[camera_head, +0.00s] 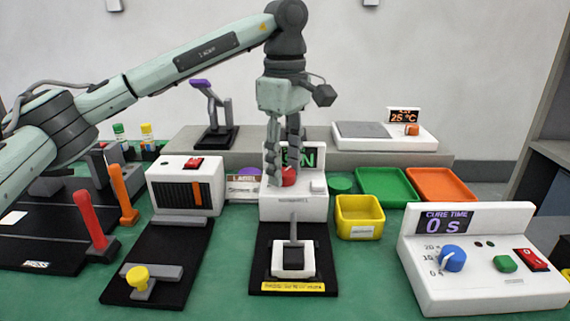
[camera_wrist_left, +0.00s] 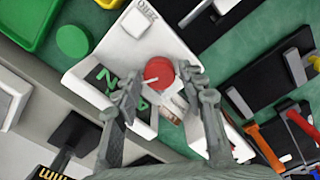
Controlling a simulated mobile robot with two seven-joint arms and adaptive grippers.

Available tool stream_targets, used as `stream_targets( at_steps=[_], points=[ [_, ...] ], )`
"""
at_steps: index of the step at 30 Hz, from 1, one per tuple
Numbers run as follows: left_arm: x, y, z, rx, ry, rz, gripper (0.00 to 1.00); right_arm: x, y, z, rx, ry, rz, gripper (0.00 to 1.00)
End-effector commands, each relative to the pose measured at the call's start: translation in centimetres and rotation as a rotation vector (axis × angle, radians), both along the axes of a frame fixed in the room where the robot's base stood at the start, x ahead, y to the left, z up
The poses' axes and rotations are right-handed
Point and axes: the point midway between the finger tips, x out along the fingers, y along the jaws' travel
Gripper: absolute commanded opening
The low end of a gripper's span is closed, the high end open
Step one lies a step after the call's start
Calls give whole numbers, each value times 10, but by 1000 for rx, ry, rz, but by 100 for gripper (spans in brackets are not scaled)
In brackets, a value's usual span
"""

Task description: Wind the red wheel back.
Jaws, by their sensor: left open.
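The red wheel (camera_head: 288,176) sits on a white box (camera_head: 290,206) with a small green-lettered display, in the middle of the bench. In the left wrist view the red wheel (camera_wrist_left: 159,73) shows as a round red knob with a pale pointer mark. My left gripper (camera_head: 283,180) points down over it, with its fingers open. In the wrist view the fingertips (camera_wrist_left: 160,80) lie on either side of the wheel; I cannot tell if they touch it. The fingers hide part of the wheel and the display in the head view. My right gripper is not in view.
A white oven-like box (camera_head: 186,186) stands left of it, with red and orange levers (camera_head: 92,220) further left. A yellow bin (camera_head: 360,217) and green tray (camera_head: 386,187) are to the right. A cure-time panel (camera_head: 484,262) stands front right. A black fixture (camera_head: 292,270) is in front.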

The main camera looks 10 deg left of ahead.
Motion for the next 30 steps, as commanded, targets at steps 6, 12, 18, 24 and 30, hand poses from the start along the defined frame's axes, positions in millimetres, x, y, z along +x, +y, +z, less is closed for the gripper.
stream_targets(
  at_steps=[6, 12, 18, 24, 30],
  points=[
    [0, 0, -4, 0, 0, 0, 41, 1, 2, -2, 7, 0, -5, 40],
    [0, 0, -4, -1, 0, 0, 28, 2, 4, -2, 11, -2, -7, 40],
    [0, 0, -4, -1, 0, 0, 3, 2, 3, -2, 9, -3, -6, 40],
    [0, 0, -4, -1, 0, 12, 3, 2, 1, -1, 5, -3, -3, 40],
    [0, 0, -3, -1, 0, 78, 3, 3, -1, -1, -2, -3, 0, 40]
  ],
)
